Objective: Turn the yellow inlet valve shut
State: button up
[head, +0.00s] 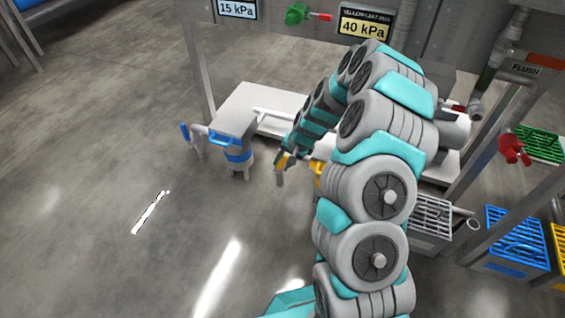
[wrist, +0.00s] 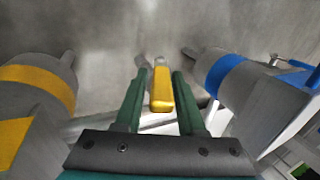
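The yellow inlet valve's handle (wrist: 161,90) lies between the two green fingers of my gripper (wrist: 158,76) in the wrist view. A gap shows on its left and a slimmer one on its right, so the fingers look open around it. In the head view the yellow handle (head: 283,161) shows at the end of my arm, left of the yellow-banded canister. That canister (wrist: 38,95) is at the left of the wrist view; in the head view my arm hides most of it. The yellow gauge sign (head: 365,25) reads 40 kPa.
A blue-banded canister (head: 238,156) stands left of my gripper, with a blue valve handle (head: 185,133) beside it. A blue sign (head: 237,8) reads 15 kPa. A green valve (head: 297,14), a red valve (head: 513,148) and crates (head: 515,240) are farther off. The left floor is clear.

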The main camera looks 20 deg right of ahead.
aim_at(287, 156)
jog(key=shift+o, duration=1.2)
jog(key=shift+r, duration=0.1)
jog(key=shift+p+v, duration=0.6)
jog(key=shift+v, duration=3.25)
jog(key=shift+c, duration=0.2)
